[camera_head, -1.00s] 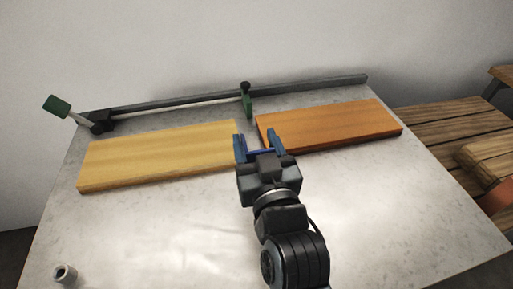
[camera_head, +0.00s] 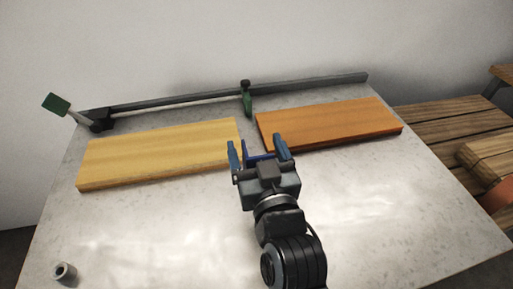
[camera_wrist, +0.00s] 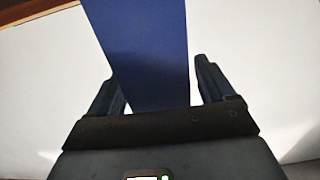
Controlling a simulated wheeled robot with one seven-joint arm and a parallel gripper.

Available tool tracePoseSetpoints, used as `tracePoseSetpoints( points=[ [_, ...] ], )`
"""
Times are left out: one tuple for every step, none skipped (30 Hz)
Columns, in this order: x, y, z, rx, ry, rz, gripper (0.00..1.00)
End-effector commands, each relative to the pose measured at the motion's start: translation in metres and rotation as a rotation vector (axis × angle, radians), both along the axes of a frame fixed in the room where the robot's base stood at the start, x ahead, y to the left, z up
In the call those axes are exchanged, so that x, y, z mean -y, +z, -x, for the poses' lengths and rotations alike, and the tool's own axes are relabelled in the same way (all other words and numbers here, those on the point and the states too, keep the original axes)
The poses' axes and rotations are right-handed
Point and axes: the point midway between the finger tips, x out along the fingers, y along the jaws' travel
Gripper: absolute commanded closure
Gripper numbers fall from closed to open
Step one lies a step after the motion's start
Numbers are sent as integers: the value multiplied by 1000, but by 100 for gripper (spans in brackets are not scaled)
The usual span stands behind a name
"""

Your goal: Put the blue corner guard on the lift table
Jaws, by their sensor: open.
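The blue corner guard (camera_head: 260,157) is a small dark-blue angled piece between the fingers of my gripper (camera_head: 257,148), near the gap between two boards. My gripper is open, one finger on each side of the guard. In the wrist view, the guard (camera_wrist: 147,50) is a broad blue face running from the top edge down between the spread fingers (camera_wrist: 158,90). A pale gap separates it from the right finger; its lower left edge is close to the left finger. I cannot tell whether it rests on the tabletop. No lift table is clearly recognisable.
A yellow board (camera_head: 160,153) lies left and an orange board (camera_head: 330,123) right on the grey tabletop (camera_head: 400,210). A metal bar clamp (camera_head: 310,86) lies along the back. A small grey cylinder (camera_head: 64,273) stands front left. Wooden slats (camera_head: 450,125) are beyond the right edge.

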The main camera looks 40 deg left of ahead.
Motion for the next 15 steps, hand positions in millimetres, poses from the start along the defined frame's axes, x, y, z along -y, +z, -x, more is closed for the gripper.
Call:
tracePoseSetpoints(
  points=[
    [0, 0, 0, 0, 0, 0, 17],
    [0, 1, 0, 0, 0, 0, 17],
    [0, 2, 0, 0, 0, 0, 17],
    [0, 4, 0, 0, 0, 0, 17],
    [0, 6, 0, 0, 0, 0, 17],
    [4, 1, 3, -1, -1, 0, 17],
    [7, 1, 6, -1, -1, -1, 17],
    [11, 0, 9, -2, -1, 1, 17],
    [16, 0, 13, -1, -1, 1, 17],
    [21, 0, 17, -1, -2, 1, 17],
    [26, 0, 21, -1, -2, -1, 17],
    [32, -1, 27, -2, -2, -1, 17],
    [37, -1, 31, -2, -1, 1, 17],
    [42, -1, 35, -1, -1, 0, 17],
    [49, 0, 41, -1, -1, 0, 17]
  ],
)
